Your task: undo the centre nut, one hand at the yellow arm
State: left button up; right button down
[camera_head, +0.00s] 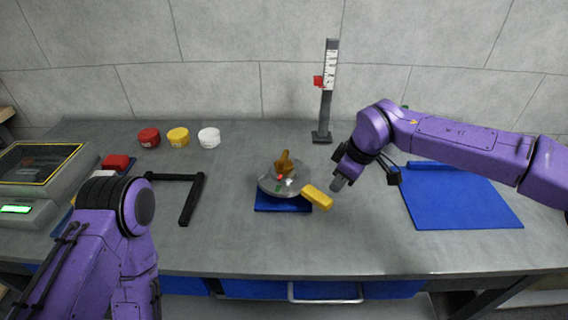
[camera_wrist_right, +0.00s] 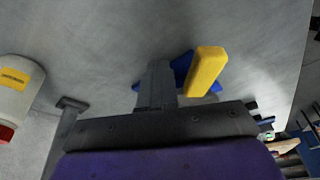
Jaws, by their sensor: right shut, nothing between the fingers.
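The hub is a grey disc (camera_head: 268,184) on a blue base (camera_head: 262,204) in the middle of the table. A brown-orange piece, which looks like the centre nut (camera_head: 285,160), stands up from its middle. The yellow arm (camera_head: 317,197) sticks out from the disc toward the front right; it also shows in the right wrist view (camera_wrist_right: 207,70). My right gripper (camera_head: 338,184) is shut and empty, just right of the yellow arm's end. In the wrist view its closed fingers (camera_wrist_right: 157,85) are beside the yellow arm, with no clear contact. My left gripper is out of view.
A dark post with a scale (camera_head: 327,95) stands behind the hub. Red (camera_head: 149,138), yellow (camera_head: 178,137) and white (camera_head: 209,138) tubs are at the back left. A black bracket (camera_head: 192,200) lies left of the hub. A blue mat (camera_head: 460,205) is at the right.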

aim_at(331, 198)
jog(key=shift+f, duration=2.9)
jog(key=shift+r, duration=0.95)
jog(key=shift+s+a, duration=0.85)
jog(key=shift+s, duration=0.05)
jog(key=shift+w+d, duration=0.25)
jog(key=shift+w, duration=0.05)
